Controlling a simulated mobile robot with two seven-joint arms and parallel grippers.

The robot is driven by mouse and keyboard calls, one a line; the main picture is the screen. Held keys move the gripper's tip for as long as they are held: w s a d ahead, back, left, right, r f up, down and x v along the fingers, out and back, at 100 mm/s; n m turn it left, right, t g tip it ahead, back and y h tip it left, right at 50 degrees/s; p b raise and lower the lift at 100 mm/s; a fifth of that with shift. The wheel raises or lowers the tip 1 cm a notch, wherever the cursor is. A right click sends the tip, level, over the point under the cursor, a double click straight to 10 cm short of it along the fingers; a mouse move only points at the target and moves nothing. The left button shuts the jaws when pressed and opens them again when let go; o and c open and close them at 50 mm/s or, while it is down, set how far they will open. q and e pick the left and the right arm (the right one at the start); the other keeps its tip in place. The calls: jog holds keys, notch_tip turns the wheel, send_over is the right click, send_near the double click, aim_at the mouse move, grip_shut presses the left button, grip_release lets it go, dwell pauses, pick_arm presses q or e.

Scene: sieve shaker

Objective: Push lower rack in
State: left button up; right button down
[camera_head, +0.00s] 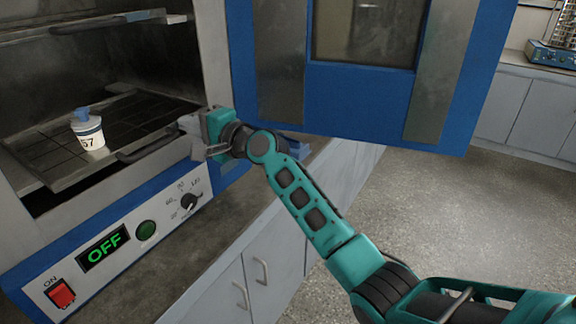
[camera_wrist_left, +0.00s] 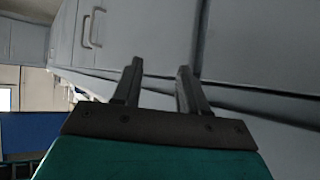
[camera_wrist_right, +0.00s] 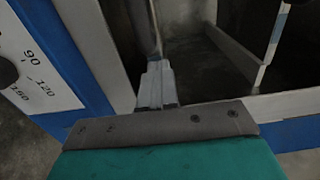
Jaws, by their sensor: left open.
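The lower rack (camera_head: 62,180) is a dark grid tray, partly out of the oven, with a bar handle (camera_head: 148,152) along its front. A white cup (camera_head: 88,132) with a blue top and a number on its side stands on it. My right gripper (camera_head: 188,124) is at the right end of the handle, by the oven's front. In the right wrist view its fingers (camera_wrist_right: 157,84) are together, with a metal bar (camera_wrist_right: 146,28) just beyond the tips. I cannot tell whether they touch it. My left gripper (camera_wrist_left: 158,82) is open and empty, in front of grey cabinets.
The oven's blue door (camera_head: 345,105) stands open, right of and behind my right forearm. An upper rack (camera_head: 110,22) is above. The control panel (camera_head: 125,240) reads OFF. Grey cabinets (camera_head: 270,265) are below, and the floor at right is clear.

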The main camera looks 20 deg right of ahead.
aim_at(165, 118)
jog(key=b+x, duration=0.2)
jog(key=x, duration=0.1)
jog(key=shift+w+a+f, duration=0.15)
jog(key=shift+a+f, duration=0.05)
jog(key=shift+f, duration=0.05)
jog(key=b+x, duration=0.3)
jog(key=x, duration=0.1)
jog(key=shift+w, duration=0.15)
jog(key=shift+w+a+r+b, duration=0.1)
jog(key=shift+w+a+b, duration=0.25)
jog(key=shift+b, duration=0.25)
jog(key=shift+r, duration=0.25)
pick_arm(q)
jog(key=shift+h, duration=0.5)
jog(key=d+f, duration=0.1)
jog(key=w+d+f, duration=0.1)
jog(key=d, duration=0.1)
jog(key=shift+w+f, duration=0.2)
jog(key=shift+f, duration=0.2)
pick_arm(e)
jog(key=shift+r, duration=0.1)
